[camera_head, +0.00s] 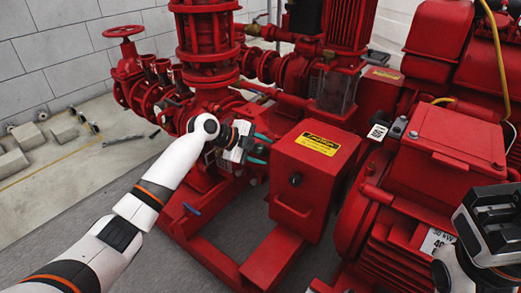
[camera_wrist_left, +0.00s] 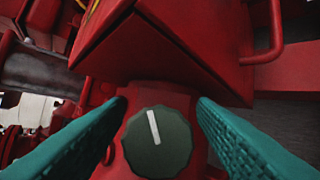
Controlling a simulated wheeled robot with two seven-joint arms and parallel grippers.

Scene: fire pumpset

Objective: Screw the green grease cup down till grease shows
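The green grease cup (camera_wrist_left: 157,139) is a dark green, scalloped round knob with a white line on its face, tilted slightly from upright. It sits on a red housing in the left wrist view. My left gripper (camera_wrist_left: 161,102) is open, with one teal finger on each side of the cup and a visible gap on both sides. In the head view, my left gripper (camera_head: 262,150) is beside the red pump, and I cannot make out the cup there. My right gripper (camera_head: 492,222) is at the right edge, away from the cup; its fingertips are unclear. No grease is visible.
A red box with a yellow label (camera_head: 317,145) stands just right of my left gripper. Its angled underside (camera_wrist_left: 165,50) is close above the cup in the wrist view. A red motor (camera_head: 440,150) fills the right. Open floor (camera_head: 80,165) lies to the left.

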